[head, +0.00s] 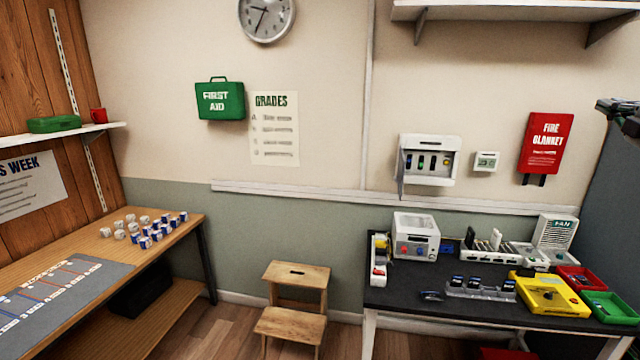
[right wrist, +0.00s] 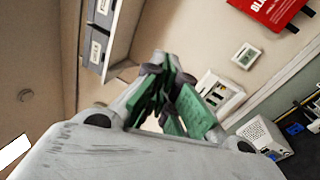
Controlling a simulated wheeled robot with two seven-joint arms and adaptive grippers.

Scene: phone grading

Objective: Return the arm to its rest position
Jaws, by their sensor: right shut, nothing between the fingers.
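My right gripper (head: 622,112) shows at the right edge of the head view, raised high beside the fire blanket and well above the dark table (head: 420,285). In the right wrist view its green-padded fingers (right wrist: 168,98) are together, with nothing held between them. Most of the right arm is outside the head view. My left gripper and left arm do not show in either view.
The dark table holds a white device (head: 416,236), a yellow tray (head: 548,296), a red tray (head: 575,279) and a green tray (head: 612,307). A red fire blanket (head: 545,143) hangs on the wall. A step stool (head: 295,290) stands between the table and wooden bench (head: 150,280).

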